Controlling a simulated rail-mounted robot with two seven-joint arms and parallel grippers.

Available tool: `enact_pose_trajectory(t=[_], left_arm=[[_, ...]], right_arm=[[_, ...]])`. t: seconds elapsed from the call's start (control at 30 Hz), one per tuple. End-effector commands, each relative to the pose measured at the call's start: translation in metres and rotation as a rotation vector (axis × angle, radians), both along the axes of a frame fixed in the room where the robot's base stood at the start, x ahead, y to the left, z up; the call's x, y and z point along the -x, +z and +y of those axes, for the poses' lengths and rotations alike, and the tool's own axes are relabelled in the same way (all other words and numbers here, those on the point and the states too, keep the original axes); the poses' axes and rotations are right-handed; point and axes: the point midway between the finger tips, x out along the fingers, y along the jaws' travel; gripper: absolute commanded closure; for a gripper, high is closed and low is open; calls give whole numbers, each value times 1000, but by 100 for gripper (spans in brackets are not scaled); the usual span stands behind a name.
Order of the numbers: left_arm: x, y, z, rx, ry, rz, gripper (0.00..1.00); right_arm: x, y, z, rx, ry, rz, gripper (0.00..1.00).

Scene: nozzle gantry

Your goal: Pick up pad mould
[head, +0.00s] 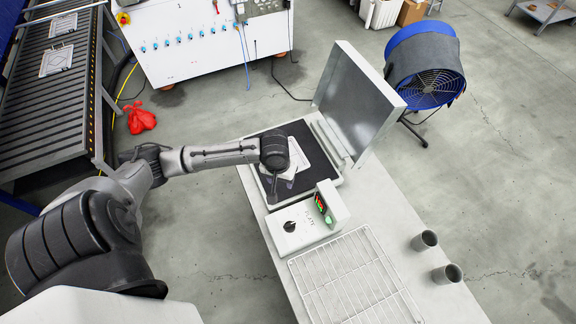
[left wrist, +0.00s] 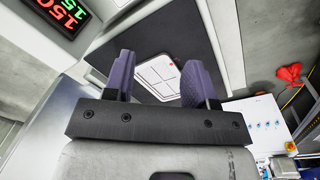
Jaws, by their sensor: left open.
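The pad mould (head: 303,153) is a flat, pale plate lying on the black plate (head: 313,182) of an open press. My left arm reaches over it from the left and covers part of it. My left gripper (head: 283,181) is open above the press, close to the mould. In the left wrist view the mould (left wrist: 159,73) shows as a white panel with dark lines and a small red mark, between the two purple fingers of my left gripper (left wrist: 157,68). Nothing is held. The gap between fingers and mould is hard to judge. My right gripper is not in view.
The raised press lid (head: 356,100) stands at the plate's right. A control box (head: 305,222) with a lit display sits in front, then a wire rack (head: 355,282) and two grey cups (head: 425,241). Two similar plates lie on the roller conveyor (head: 45,105). A blue fan (head: 425,75) stands behind.

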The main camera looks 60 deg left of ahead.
Motion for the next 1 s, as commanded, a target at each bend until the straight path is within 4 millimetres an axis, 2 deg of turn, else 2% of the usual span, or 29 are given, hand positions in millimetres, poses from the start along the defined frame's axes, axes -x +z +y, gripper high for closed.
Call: enact_pose_trajectory(t=[0.03, 0.2, 0.3, 0.4, 0.53, 0.8, 1.0], left_arm=[[-14, -10, 28, -21, 107, 14, 49], [-38, 8, 93, -29, 457, 59, 49], [-44, 20, 118, -27, 606, 68, 49], [-47, 28, 133, -21, 703, 75, 49], [-48, 22, 142, -16, 761, 81, 49], [-48, -23, 142, -15, 768, 82, 49], [-49, -44, 142, -16, 767, 78, 49]], right_arm=[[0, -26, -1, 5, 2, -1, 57], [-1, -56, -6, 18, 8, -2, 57], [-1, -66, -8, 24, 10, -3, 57], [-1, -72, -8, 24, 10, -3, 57], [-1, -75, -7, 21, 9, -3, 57], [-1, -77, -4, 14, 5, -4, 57], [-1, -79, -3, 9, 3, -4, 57]])
